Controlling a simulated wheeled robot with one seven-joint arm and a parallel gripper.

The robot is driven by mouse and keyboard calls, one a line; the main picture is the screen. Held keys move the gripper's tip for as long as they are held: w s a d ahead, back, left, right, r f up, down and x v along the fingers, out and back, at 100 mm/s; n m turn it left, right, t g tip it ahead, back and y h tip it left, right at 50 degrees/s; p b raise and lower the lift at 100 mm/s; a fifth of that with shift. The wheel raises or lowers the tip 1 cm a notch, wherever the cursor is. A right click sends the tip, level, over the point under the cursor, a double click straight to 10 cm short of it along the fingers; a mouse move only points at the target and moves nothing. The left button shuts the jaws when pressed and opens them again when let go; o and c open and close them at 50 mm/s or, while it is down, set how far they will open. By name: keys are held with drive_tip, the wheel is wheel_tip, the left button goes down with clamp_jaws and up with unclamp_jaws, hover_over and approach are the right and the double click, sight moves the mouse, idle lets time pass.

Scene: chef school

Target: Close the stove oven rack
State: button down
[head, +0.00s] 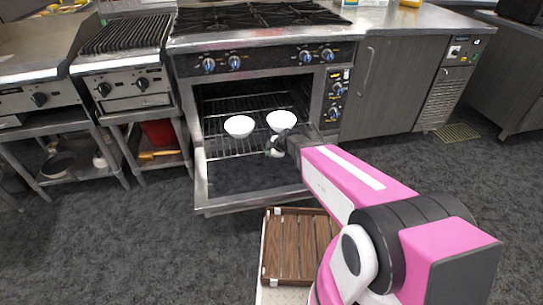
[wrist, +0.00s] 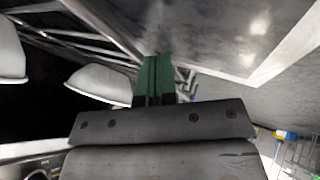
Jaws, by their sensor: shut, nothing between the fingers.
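The stove (head: 262,60) stands ahead with its oven door (head: 245,180) folded down open. The wire oven rack (head: 222,148) shows in the opening and appears to extend forward over the door. Two white bowls, a left one (head: 239,126) and a right one (head: 281,120), sit on it. My gripper (head: 272,150) is at the front right of the rack, just below the right bowl. In the wrist view its green fingers (wrist: 155,78) are shut together and empty, close to the rack's wires (wrist: 105,38); I cannot tell whether they touch. Two bowls show at the left there (wrist: 98,84).
A brown slatted wooden piece (head: 290,245) is low in front of the oven. A grill (head: 125,60) on a stand is at the left, and a dark cabinet (head: 380,85) is at the right. Carpeted floor (head: 130,240) is clear at the left.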

sight(256, 115)
idle(0.3)
drive_tip(key=w+a, duration=0.3)
drive_tip(key=w, duration=0.7)
drive_tip(key=w+a, duration=0.3)
drive_tip(key=w, duration=0.8)
drive_tip(key=w+a, duration=0.3)
drive_tip(key=w, duration=0.8)
drive_tip(key=shift+w+a, duration=0.15)
drive_tip(key=shift+w, duration=0.2)
